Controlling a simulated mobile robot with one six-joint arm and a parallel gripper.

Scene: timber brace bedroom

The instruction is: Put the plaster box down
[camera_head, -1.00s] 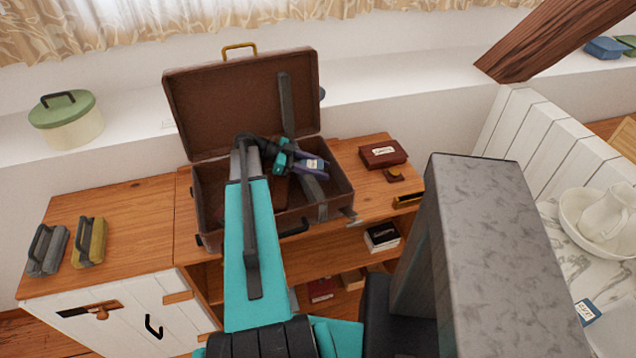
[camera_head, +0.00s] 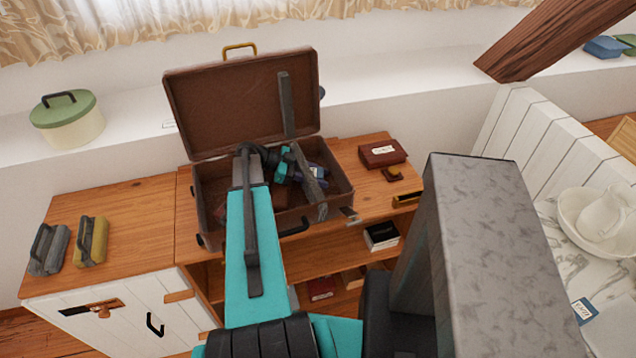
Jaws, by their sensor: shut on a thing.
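The plaster box (camera_head: 317,172), a small dark blue-violet box with a pale label, is held by my gripper (camera_head: 299,171). My gripper is shut on it, inside the open brown suitcase (camera_head: 207,207), towards its right side. The suitcase's grey stay crosses in front and hides part of the box and fingertips. I cannot tell whether the box touches the suitcase floor. Something dark reddish lies in the suitcase, partly behind my arm.
The suitcase lid (camera_head: 225,105) stands upright behind. A dark red labelled box (camera_head: 383,152) lies on the wooden top to the right. Grey (camera_head: 47,250) and yellow (camera_head: 90,242) handled blocks sit at left. A green-lidded pot (camera_head: 70,120) stands on the ledge.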

